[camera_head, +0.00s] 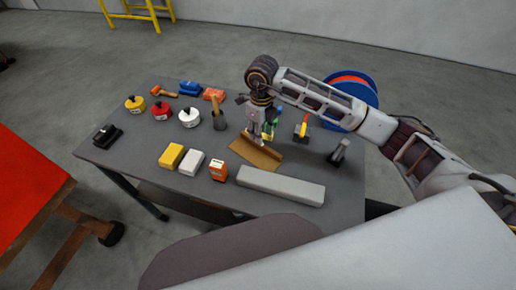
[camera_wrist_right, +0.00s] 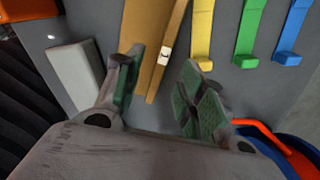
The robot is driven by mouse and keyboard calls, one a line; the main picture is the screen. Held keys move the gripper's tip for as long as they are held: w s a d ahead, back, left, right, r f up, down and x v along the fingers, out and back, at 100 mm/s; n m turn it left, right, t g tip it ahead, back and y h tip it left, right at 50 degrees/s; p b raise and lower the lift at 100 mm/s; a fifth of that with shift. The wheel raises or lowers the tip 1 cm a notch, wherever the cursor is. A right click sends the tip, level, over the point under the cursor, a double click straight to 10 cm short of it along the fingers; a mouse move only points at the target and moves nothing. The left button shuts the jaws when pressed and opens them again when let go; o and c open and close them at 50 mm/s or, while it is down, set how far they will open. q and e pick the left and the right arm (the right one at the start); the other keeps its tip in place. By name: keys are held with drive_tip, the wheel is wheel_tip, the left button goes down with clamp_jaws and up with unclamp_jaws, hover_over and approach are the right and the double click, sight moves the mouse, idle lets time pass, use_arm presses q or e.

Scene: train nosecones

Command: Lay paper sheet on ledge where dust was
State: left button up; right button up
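A brown sheet (camera_head: 252,155), which may be the paper sheet, lies on the grey table behind a long pale grey bar (camera_head: 280,186). The bar may be the ledge; I cannot tell for sure. In the right wrist view the brown sheet (camera_wrist_right: 143,22) is at the top, with a narrow tan strip (camera_wrist_right: 172,45) along its right side. My right gripper (camera_head: 262,138) points down over the sheet's back edge. In the wrist view its fingers (camera_wrist_right: 160,95) are spread, with the strip's near end between them. My left gripper is not in view.
A yellow block (camera_head: 171,156), a white block (camera_head: 191,162) and an orange box (camera_head: 218,171) stand left of the bar. Several jars and tools fill the back left. The table's left front is clear.

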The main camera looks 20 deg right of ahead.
sight(255, 151)
drive_tip(key=shift+f, duration=1.05)
drive_tip(key=shift+w+f+p, duration=0.2)
drive_tip(key=shift+f+p, duration=0.15)
drive_tip(key=shift+f, duration=0.65)
drive_tip(key=shift+w+f+p, duration=0.15)
drive_tip(key=shift+f+p, duration=0.2)
drive_tip(key=shift+f, duration=1.25)
clamp_jaws()
